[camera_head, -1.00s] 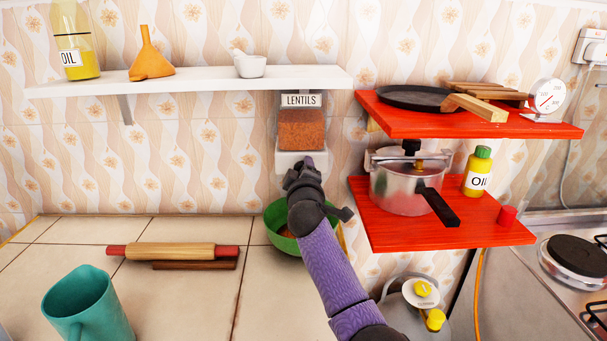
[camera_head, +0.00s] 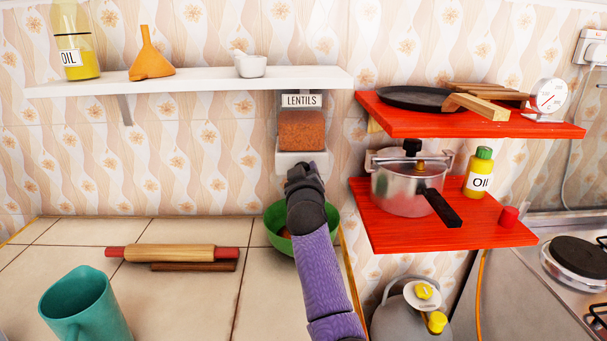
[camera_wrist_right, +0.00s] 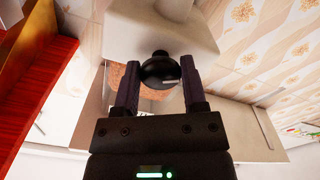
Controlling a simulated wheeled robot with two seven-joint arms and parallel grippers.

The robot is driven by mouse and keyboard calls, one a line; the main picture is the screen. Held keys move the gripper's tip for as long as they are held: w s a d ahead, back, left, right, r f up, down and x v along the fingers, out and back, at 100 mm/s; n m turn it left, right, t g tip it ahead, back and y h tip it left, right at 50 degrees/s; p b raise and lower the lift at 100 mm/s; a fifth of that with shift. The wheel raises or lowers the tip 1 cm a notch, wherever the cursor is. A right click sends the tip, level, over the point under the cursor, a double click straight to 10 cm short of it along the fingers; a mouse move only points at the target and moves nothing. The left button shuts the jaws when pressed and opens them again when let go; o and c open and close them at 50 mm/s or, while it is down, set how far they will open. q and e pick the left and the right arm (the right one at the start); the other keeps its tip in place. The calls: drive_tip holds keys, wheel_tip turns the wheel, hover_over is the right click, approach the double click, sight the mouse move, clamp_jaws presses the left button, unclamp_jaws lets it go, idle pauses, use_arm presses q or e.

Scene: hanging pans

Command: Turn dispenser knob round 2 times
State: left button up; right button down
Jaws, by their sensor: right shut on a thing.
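The lentils dispenser (camera_head: 301,131), a clear box of orange lentils with a white base and a "LENTILS" label, is mounted under the white shelf. Its black round knob (camera_wrist_right: 160,70) shows in the right wrist view between the dark fingers of my right gripper (camera_wrist_right: 160,82), which is shut on it. In the head view my right gripper (camera_head: 302,168) is at the dispenser's white base and hides the knob. A green bowl (camera_head: 274,231) stands below, partly hidden by my arm, with a little orange-brown content visible. My left gripper is not in view.
A white shelf (camera_head: 190,83) runs above. Red shelves (camera_head: 450,232) with a pressure cooker (camera_head: 400,190) and an oil bottle (camera_head: 478,173) stand close at the right.

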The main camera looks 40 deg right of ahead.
drive_tip(key=shift+f, duration=0.15)
drive_tip(key=shift+c, duration=0.7)
unclamp_jaws()
drive_tip(key=p+v, duration=0.2)
drive_tip(key=v, duration=0.8)
drive_tip(key=shift+p, duration=0.35)
